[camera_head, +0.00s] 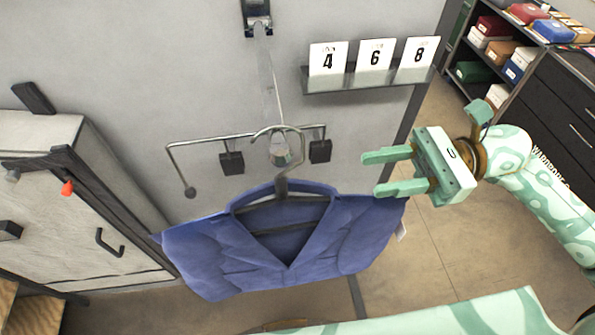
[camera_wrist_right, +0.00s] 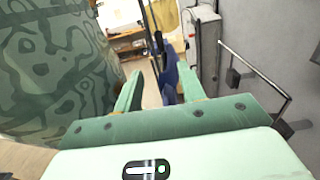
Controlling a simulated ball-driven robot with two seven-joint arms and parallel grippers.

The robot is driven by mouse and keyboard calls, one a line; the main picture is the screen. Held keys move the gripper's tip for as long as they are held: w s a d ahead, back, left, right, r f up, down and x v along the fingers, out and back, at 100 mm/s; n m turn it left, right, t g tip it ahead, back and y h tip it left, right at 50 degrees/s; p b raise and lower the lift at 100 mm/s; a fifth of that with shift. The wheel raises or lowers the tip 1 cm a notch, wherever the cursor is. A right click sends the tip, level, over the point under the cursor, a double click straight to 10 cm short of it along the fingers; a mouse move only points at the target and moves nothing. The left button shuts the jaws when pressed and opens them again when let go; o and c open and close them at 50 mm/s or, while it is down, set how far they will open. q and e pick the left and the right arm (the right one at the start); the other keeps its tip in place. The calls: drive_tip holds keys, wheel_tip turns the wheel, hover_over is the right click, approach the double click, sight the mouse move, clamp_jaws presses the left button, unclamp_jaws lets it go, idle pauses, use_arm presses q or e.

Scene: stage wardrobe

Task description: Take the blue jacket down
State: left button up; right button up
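The blue jacket (camera_head: 330,255) hangs upright on a dark hanger (camera_head: 281,188) in the head view. The hanger's curved metal hook (camera_head: 278,135) is at the wall rail (camera_head: 215,139); I cannot tell exactly how it sits on it. My right gripper (camera_head: 372,173) is open and empty, to the right of the hanger and above the jacket's right shoulder, fingers pointing left. In the right wrist view, the jacket (camera_wrist_right: 169,76) shows edge-on as a narrow blue strip beyond and between the open fingers (camera_wrist_right: 160,80). My left gripper is not in view.
A small shelf with number cards (camera_head: 372,78) juts from the wall above my right gripper. A pale cabinet (camera_head: 75,220) with a dark handle stands at left. Shelves of boxes (camera_head: 500,48) and dark drawers stand at right. Open floor (camera_head: 450,250) lies right of the jacket.

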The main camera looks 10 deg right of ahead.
drive_tip(key=p, duration=0.6)
approach(286, 195)
drive_tip(key=a, duration=0.1)
drive_tip(key=a+r, duration=0.1)
drive_tip(key=a, duration=0.1)
drive_tip(key=shift+w+r, duration=0.3)
drive_tip(key=shift+s+a+f, duration=0.1)
drive_tip(key=shift+a+f, duration=0.05)
drive_tip(key=shift+a, duration=1.6)
drive_tip(key=shift+a+f, duration=0.15)
drive_tip(key=shift+a, duration=1.65)
clamp_jaws()
drive_tip(key=shift+r, duration=0.15)
